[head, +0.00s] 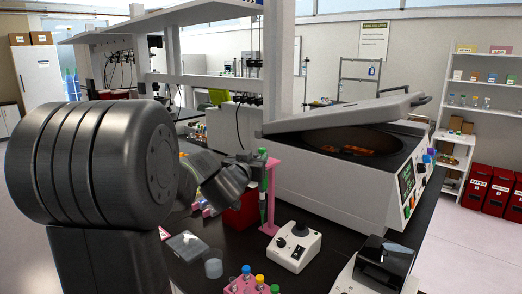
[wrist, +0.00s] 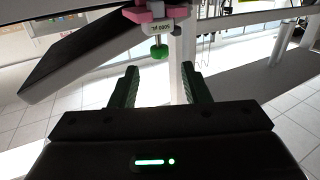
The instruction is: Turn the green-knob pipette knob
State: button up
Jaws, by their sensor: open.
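The pipette (head: 262,182) with the green knob (head: 262,151) stands upright in a pink stand (head: 271,212) on the dark bench. In the wrist view the green knob (wrist: 159,52) appears just beyond my fingertips, near the middle between them. The white pipette body (wrist: 162,29) and part of the pink holder (wrist: 150,14) show behind it. My gripper (wrist: 160,76) is open and empty, with a clear gap to the knob. In the head view my wrist is beside the pipette's upper part, and my arm hides most of the gripper.
A white mixer with a black top (head: 293,246) sits right of the stand. A large open-lidded centrifuge (head: 345,165) stands behind it. A pink tube rack (head: 246,287), a clear beaker (head: 213,264) and a red box (head: 240,214) are close by on the bench.

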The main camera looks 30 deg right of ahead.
aim_at(261, 151)
jog(key=x, duration=0.7)
jog(key=shift+w+d+p, duration=0.1)
jog(key=shift+d+p, duration=0.1)
jog(key=shift+p, duration=0.15)
grip_shut()
